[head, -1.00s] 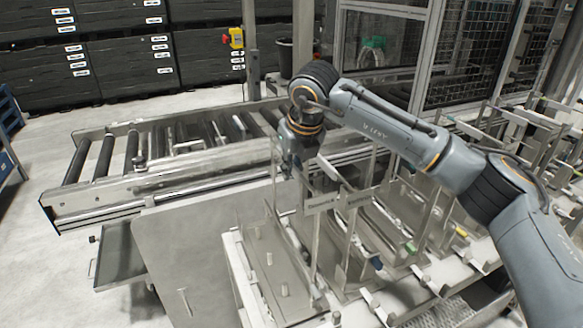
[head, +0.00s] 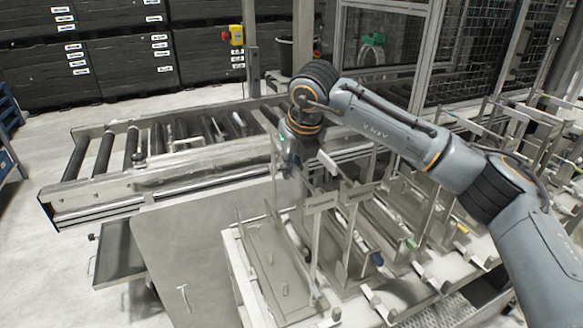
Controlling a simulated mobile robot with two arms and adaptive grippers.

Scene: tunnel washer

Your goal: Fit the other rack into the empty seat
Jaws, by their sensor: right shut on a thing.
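My right gripper (head: 291,167) is at the upper end of a thin metal rack (head: 274,190), above the left part of the metal bench. It is shut on this rack, though its fingertips are small and partly hidden. The rack's lower part is hard to tell from the metal behind it. Below is a flat metal seat (head: 262,262) with small upright pegs, at the bench's left end. I cannot tell whether the held rack touches it. Other upright racks with label plates (head: 321,204) stand just to the right. My left gripper is out of view.
A roller conveyor (head: 105,155) runs behind and to the left. A grey panel (head: 185,250) lies left of the bench. More metal fixtures (head: 520,125) stand at the right. Black crates (head: 120,60) and a caged machine (head: 475,50) are at the back.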

